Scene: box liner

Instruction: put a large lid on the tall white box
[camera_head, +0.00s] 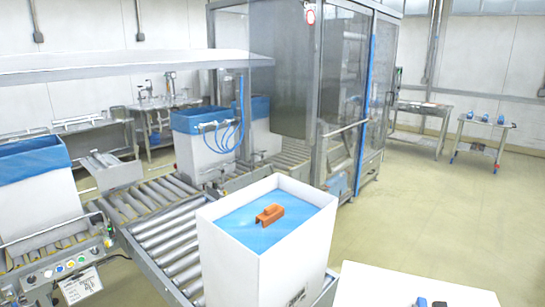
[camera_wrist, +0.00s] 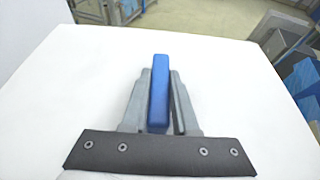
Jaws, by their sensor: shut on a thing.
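The tall white box (camera_head: 250,262) stands in the middle foreground of the head view, upright with an open top. A blue liner (camera_head: 235,222) shows inside its rim, and an orange bracket-shaped piece (camera_head: 270,215) rests on the blue. In the wrist view my gripper (camera_wrist: 162,80) is shut on an upright blue handle (camera_wrist: 160,95). A large flat white lid (camera_wrist: 85,75) spreads beneath it. A white panel (camera_head: 385,285) with small blue bits, apparently this lid, is cut off at the lower right of the head view. My gripper's fingers are not clearly visible there.
A roller conveyor (camera_head: 165,235) runs beside and behind the box. Other blue-lined white boxes stand at the left (camera_head: 40,205) and back (camera_head: 205,150). A glass-and-metal enclosure (camera_head: 340,100) is behind. Side tables stand at the back right, one with blue pieces (camera_head: 484,117). Floor at right is clear.

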